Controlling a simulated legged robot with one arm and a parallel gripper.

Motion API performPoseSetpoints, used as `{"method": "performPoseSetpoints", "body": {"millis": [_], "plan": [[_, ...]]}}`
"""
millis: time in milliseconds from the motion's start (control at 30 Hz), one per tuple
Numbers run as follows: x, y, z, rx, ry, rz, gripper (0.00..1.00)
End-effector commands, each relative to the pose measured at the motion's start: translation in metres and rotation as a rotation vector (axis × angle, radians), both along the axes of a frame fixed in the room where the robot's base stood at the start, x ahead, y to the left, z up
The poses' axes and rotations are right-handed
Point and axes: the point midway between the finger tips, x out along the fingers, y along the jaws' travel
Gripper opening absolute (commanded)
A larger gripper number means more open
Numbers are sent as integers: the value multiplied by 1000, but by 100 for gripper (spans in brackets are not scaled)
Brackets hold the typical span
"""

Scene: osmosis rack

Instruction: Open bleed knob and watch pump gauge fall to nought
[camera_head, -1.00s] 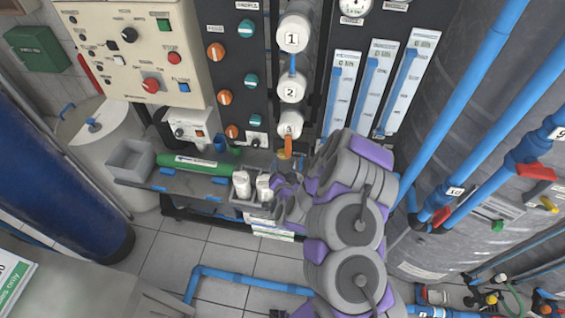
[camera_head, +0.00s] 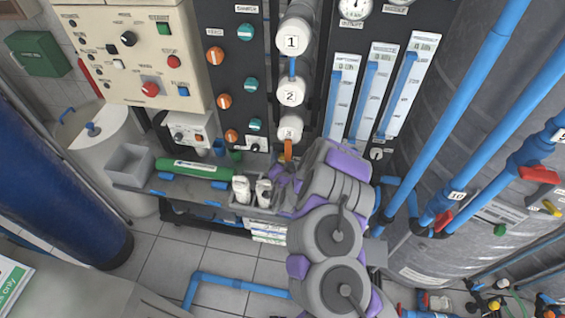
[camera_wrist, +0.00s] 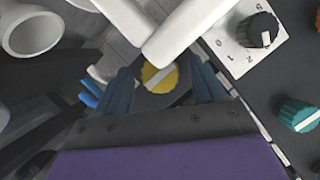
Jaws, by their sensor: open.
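A yellow knob (camera_wrist: 160,78) with a pale bar across its face shows in the wrist view. It lies between the two blue-grey fingers of my gripper (camera_wrist: 160,68), which are open; I cannot tell whether they touch it. I cannot read a label that names it the bleed knob. In the head view my gripper (camera_head: 281,183) is at the foot of the panel, below the cylinder marked 3, and the yellow knob is hidden. Round dial gauges, one of them here (camera_head: 362,7), are cut off by the top edge; their readings and which is the pump gauge are unclear.
White pipes (camera_wrist: 190,25) cross just beyond the fingertips. A black dial (camera_wrist: 258,30) and a teal knob (camera_wrist: 298,114) sit to the right.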

Motion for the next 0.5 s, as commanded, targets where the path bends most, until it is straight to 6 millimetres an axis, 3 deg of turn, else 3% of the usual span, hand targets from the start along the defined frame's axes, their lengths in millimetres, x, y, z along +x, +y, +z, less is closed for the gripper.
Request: {"method": "performPoseSetpoints", "body": {"millis": [67,500], "plan": [[0,0,0,-1,0,0,69],[0,1,0,-1,0,0,28]]}}
